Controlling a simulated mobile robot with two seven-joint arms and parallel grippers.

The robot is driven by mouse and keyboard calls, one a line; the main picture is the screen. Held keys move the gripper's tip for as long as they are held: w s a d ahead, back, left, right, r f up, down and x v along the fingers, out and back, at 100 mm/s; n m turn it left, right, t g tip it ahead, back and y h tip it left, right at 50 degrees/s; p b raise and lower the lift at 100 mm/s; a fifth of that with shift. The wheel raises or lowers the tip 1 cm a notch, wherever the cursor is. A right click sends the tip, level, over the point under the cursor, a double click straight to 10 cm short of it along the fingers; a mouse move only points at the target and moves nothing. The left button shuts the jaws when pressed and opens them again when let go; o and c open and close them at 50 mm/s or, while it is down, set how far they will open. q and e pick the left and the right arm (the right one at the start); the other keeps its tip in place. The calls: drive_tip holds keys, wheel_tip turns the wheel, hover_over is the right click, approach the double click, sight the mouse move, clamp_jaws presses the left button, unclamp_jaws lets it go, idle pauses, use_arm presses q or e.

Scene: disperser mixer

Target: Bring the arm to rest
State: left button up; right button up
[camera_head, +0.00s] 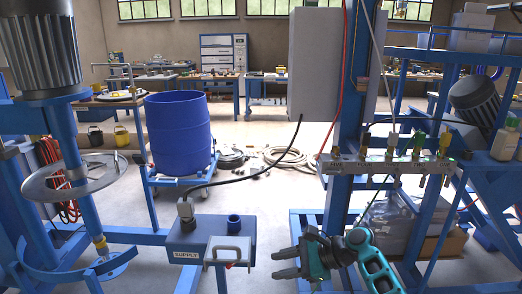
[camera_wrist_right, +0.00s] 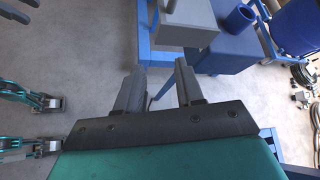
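My right gripper (camera_head: 276,264) is low in the head view, right of the blue SUPPLY box (camera_head: 186,238). Its two dark fingers point left, with a gap between them and nothing in it. In the right wrist view my right gripper (camera_wrist_right: 160,72) shows both fingers apart and empty, with the floor seen between them. The box (camera_wrist_right: 222,54) lies beyond the fingertips there, apart from them. My right arm (camera_head: 378,270) is teal and bent at the lower right of the head view. My left gripper is not seen in the head view.
A mixer with a metal ring (camera_head: 40,186) stands left. A valve manifold (camera_head: 345,166) on a blue frame stands right. A blue drum (camera_head: 180,132) is behind. Floor (camera_head: 262,200) is open between.

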drive_tip(key=s+d+f+n+t+h, duration=0.2)
drive_tip(key=s+d+f+n+h, duration=0.15)
drive_tip(key=s+f, duration=0.35)
drive_tip(key=s+d+f+n+t+h, duration=0.2)
drive_tip(key=s+d+f+n+h, duration=0.25)
drive_tip(key=f, duration=0.45)
drive_tip(key=s+d+r+n+t, duration=0.2)
drive_tip(key=s+n, duration=0.3)
drive_tip(key=s, duration=0.2)
drive_tip(key=s+d+r+n+t+h, duration=0.1)
drive_tip(key=s+d+r+n, duration=0.1)
drive_tip(key=s+n, duration=0.3)
drive_tip(key=shift+s+t, duration=0.4)
drive_tip(key=shift+s, duration=0.6)
drive_tip(key=shift+o, duration=0.4)
drive_tip(key=shift+f, duration=0.1)
